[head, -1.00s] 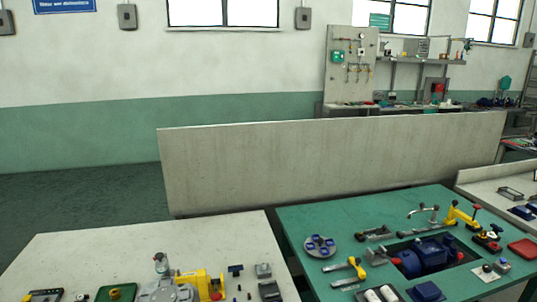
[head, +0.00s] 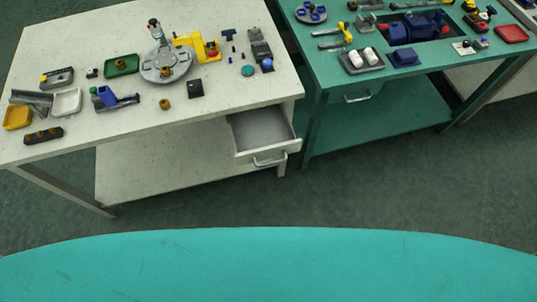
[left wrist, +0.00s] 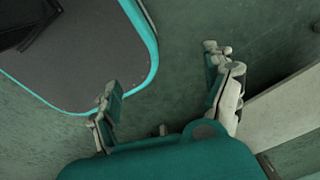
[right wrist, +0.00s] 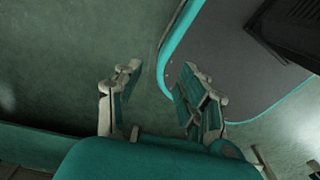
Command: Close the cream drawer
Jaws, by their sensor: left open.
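The cream drawer (head: 262,132) is pulled out under the right end of the cream table (head: 120,40) in the head view. Its inside looks empty, and a metal handle (head: 270,160) is on its front. No gripper shows in the head view. My left gripper (left wrist: 168,100) is open and empty above the floor in the left wrist view. My right gripper (right wrist: 160,95) has its fingers apart with nothing between them in the right wrist view. Neither gripper is at the drawer.
A green table (head: 310,80) with its own shut drawer handle (head: 358,97) stands to the right, close beside the drawer. The cream table holds a round fixture (head: 166,66), trays and small parts. The floor (head: 330,200) before the tables is clear.

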